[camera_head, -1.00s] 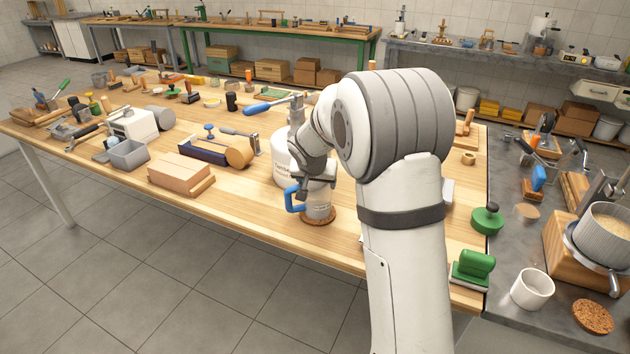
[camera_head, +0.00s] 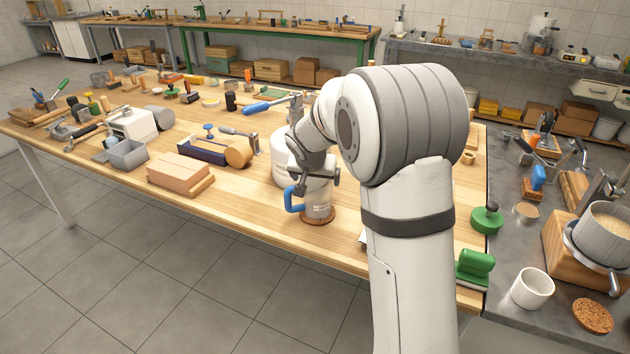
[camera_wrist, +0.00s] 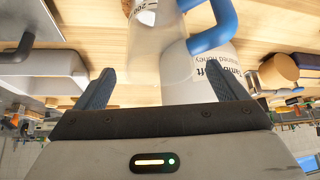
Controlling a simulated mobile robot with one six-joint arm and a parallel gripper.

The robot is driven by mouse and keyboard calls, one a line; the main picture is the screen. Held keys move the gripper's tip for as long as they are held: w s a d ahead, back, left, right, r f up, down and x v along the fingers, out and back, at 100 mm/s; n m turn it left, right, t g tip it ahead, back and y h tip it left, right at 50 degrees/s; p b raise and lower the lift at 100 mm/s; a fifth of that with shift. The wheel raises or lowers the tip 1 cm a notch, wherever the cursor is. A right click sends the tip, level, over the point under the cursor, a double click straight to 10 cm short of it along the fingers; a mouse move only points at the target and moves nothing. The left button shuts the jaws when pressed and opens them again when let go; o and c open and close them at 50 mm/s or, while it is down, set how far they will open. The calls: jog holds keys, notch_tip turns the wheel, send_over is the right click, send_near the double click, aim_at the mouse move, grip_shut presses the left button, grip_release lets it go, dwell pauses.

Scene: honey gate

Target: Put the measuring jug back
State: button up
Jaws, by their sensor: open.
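The measuring jug (camera_head: 317,205) is a pale, translucent jug with a blue handle. It stands upright on a round cork mat (camera_head: 318,222) near the table's front edge. It also shows in the wrist view (camera_wrist: 156,45), with its blue handle to the right. My gripper (camera_head: 314,178) is open at the top of the jug. In the wrist view, the two dark fingers of my gripper (camera_wrist: 160,85) stand apart, with part of the jug between and beyond them. I cannot tell whether either finger touches it. My wrist hides part of the jug's top in the head view.
A white honey tub (camera_head: 284,165) stands close behind the jug. A brown block stack (camera_head: 180,175) and a grey bin (camera_head: 127,154) lie to the left. Green-handled tools (camera_head: 474,265) are at the right. Bare wood (camera_head: 240,212) lies left of the jug.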

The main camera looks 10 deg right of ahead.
jog(key=v, duration=1)
jog(key=s+d+f+n+g+y, duration=0.1)
jog(key=s+f+n+g, duration=0.1)
jog(key=s, duration=1.3)
jog(key=s+d+f+n+g+y, duration=0.1)
jog(key=s+f+n, duration=0.1)
jog(key=s, duration=1.3)
jog(key=shift+s+d+f+g, duration=0.3)
jog(key=shift+s+f+g, duration=0.1)
jog(key=shift+f, duration=0.1)
jog(key=p+v, duration=0.3)
jog(key=shift+w+d+r, duration=0.1)
jog(key=shift+w+r, duration=0.1)
jog(key=shift+r, duration=0.2)
